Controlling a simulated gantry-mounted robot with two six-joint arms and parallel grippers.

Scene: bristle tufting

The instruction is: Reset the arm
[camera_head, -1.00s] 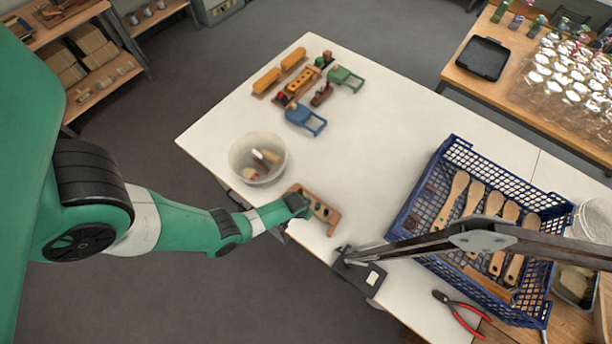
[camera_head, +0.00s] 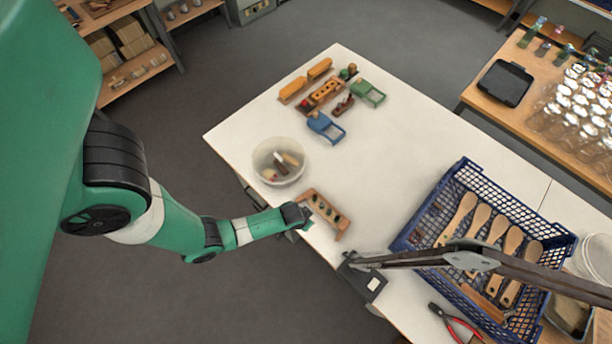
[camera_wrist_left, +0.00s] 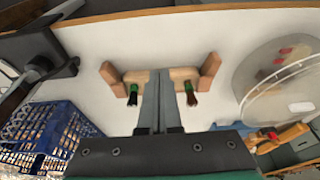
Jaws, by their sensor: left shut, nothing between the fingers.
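My left gripper (camera_head: 306,218) comes in from the left and is at the table's front edge, just beside the small wooden stand (camera_head: 326,214). In the left wrist view its two fingers (camera_wrist_left: 160,78) are shut together with nothing between them. They overlap the middle of the stand in that view, hiding part of it. The stand has wooden end blocks (camera_wrist_left: 208,70), and dark tufts (camera_wrist_left: 191,95) show on both sides of the fingers. Whether the fingers touch the stand cannot be told. My right gripper is not in view.
A translucent bucket (camera_head: 262,165) stands left of the stand. A blue crate (camera_head: 405,240) holds wooden brushes. The table's middle (camera_head: 390,160) is clear.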

